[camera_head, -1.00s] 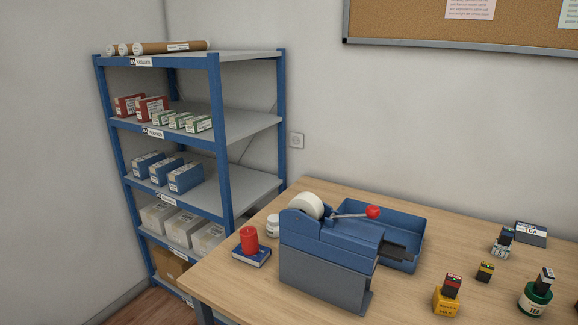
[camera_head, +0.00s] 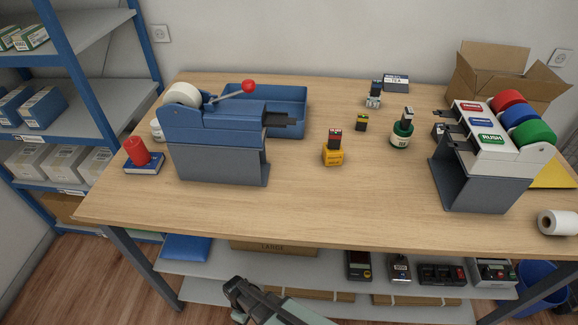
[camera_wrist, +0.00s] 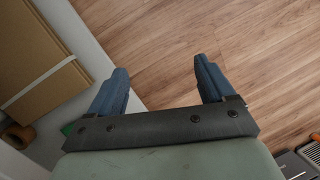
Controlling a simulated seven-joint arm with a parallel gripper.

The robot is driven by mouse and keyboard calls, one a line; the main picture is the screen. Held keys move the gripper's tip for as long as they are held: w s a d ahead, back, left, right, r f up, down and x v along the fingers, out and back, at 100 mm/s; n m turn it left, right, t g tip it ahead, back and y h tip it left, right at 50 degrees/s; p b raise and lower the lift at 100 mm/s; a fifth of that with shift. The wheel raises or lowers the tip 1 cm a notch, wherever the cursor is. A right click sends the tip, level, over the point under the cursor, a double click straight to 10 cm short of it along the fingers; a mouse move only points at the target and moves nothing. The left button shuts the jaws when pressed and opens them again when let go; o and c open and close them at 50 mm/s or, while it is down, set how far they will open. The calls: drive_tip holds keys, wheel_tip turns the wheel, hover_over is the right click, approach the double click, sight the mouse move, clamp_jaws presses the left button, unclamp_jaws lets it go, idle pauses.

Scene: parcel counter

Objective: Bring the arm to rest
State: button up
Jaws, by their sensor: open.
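My gripper (camera_head: 238,290) is low in front of the table's front edge in the head view, below the tabletop and before the lower shelf. In the wrist view my gripper (camera_wrist: 164,78) shows two blue fingers standing wide apart, with nothing between them but the wood floor behind. It is open and empty. My arm runs out of the bottom of the head view, so most of it is hidden.
The wooden table (camera_head: 290,215) holds a blue tape dispenser (camera_head: 215,145), a blue tray (camera_head: 285,105), several stamps, a label dispenser (camera_head: 480,160) and an open carton (camera_head: 490,75). The lower shelf (camera_head: 205,290) carries boxes and devices. A blue shelf rack (camera_head: 65,130) stands left.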

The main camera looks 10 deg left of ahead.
drive_tip(key=w+d+r+m+g, duration=0.15)
drive_tip(key=d+m, duration=0.55)
drive_tip(key=d, duration=1.3)
drive_tip(key=s+d+r+m+g+y, duration=0.1)
drive_tip(key=s+d+m, duration=0.2)
drive_tip(key=d, duration=0.4)
drive_tip(key=s+d+r+m+g+y, duration=0.1)
drive_tip(key=s+d+r+m+g, duration=0.1)
drive_tip(key=s+d+m, duration=0.2)
drive_tip(key=d, duration=0.3)
drive_tip(key=shift+s+d, duration=0.15)
drive_tip(key=shift+s, duration=0.15)
